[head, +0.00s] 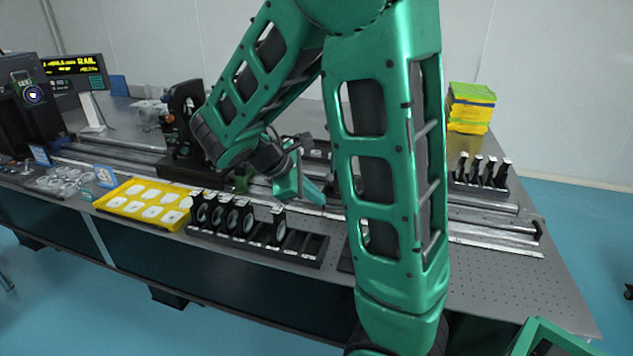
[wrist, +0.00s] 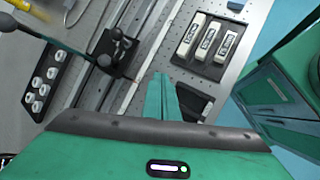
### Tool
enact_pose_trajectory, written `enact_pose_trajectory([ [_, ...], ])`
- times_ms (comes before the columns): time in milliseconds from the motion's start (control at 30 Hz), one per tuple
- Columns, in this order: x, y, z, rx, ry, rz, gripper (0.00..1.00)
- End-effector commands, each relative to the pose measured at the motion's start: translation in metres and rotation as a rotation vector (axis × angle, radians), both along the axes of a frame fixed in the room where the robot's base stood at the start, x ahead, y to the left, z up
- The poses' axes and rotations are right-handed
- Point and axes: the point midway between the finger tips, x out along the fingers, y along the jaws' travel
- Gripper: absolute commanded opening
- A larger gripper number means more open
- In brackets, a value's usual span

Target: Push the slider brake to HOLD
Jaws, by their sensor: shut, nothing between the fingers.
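My gripper (head: 318,195) is shut and empty, reaching down over the rail on the table; it also shows in the wrist view (wrist: 160,95). In the wrist view a black carriage with dark round knobs (wrist: 112,52) sits across the rail, up and left of my fingertips and apart from them. It looks like the slider with its brake. I cannot tell which knob or lever is the brake, and no HOLD mark is readable. In the head view my arm hides part of the rail around the gripper.
A black rack of round lens holders (head: 240,222) stands along the front, beside a yellow tray (head: 146,201). A tall black mount (head: 185,110) stands on the rail at left. A black tray of labelled blocks (wrist: 206,45) lies right of my fingers. Bare table (head: 505,285) shows at right.

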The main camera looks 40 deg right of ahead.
Motion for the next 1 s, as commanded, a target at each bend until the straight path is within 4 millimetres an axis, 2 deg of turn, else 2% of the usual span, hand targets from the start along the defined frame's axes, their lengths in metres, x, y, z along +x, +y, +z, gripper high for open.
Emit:
enact_pose_trajectory([
  [33, 0.018, 0.007, -0.001, -0.056, 0.062, 0.096, 0.00],
  [100, 0.037, 0.015, 0.002, -0.129, 0.142, 0.212, 0.00],
  [200, 0.059, 0.026, 0.006, -0.220, 0.241, 0.342, 0.00],
  [333, 0.077, 0.037, 0.010, -0.300, 0.332, 0.446, 0.00],
  [500, 0.084, 0.042, 0.012, -0.336, 0.376, 0.490, 0.00],
  [767, 0.083, 0.041, 0.012, -0.335, 0.376, 0.488, 0.00],
  [1000, 0.084, 0.027, 0.005, -0.334, 0.377, 0.485, 0.00],
])
